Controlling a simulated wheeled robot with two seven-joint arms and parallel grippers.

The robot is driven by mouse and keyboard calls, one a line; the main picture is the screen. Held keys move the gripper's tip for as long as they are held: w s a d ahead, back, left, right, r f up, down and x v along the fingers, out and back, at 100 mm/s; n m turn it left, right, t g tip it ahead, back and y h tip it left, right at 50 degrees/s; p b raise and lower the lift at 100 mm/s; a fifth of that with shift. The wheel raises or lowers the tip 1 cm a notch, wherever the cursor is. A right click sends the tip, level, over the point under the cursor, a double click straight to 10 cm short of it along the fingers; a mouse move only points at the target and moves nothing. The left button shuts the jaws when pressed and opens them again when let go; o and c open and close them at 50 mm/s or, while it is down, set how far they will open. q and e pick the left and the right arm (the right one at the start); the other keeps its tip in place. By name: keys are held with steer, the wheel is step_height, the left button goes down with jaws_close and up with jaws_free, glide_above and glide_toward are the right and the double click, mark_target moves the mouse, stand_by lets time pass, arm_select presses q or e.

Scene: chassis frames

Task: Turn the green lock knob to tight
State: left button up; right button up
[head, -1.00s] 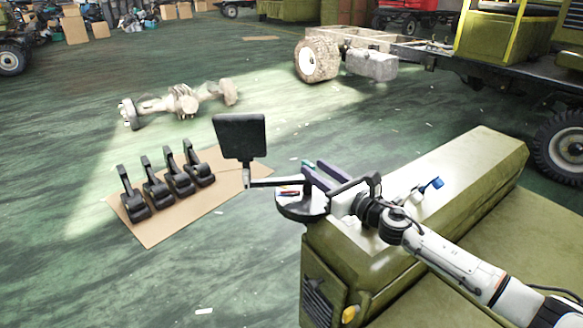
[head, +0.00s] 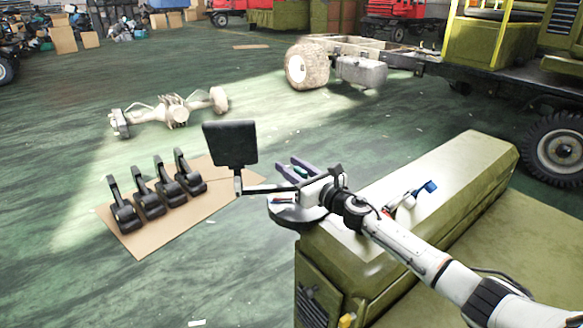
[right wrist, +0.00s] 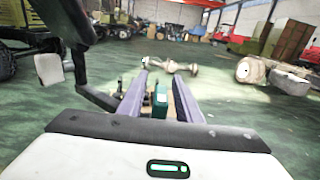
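My right gripper (head: 291,162) is above the front end of the olive hood, with its two purple fingers pointing away from me. It is open. A small green piece (head: 300,171) shows by the fingers. In the right wrist view a green block (right wrist: 160,100), possibly the lock knob, stands between the fingers (right wrist: 160,75), with a gap visible on its right side. I cannot tell whether it touches a finger, or read any tight mark. My left gripper is not in view.
The olive hood (head: 440,180) lies under my right arm. Black pedals (head: 145,205) lie on cardboard (head: 140,243) on the floor. An axle (head: 175,112) is farther back.

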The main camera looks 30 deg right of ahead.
jaws_close()
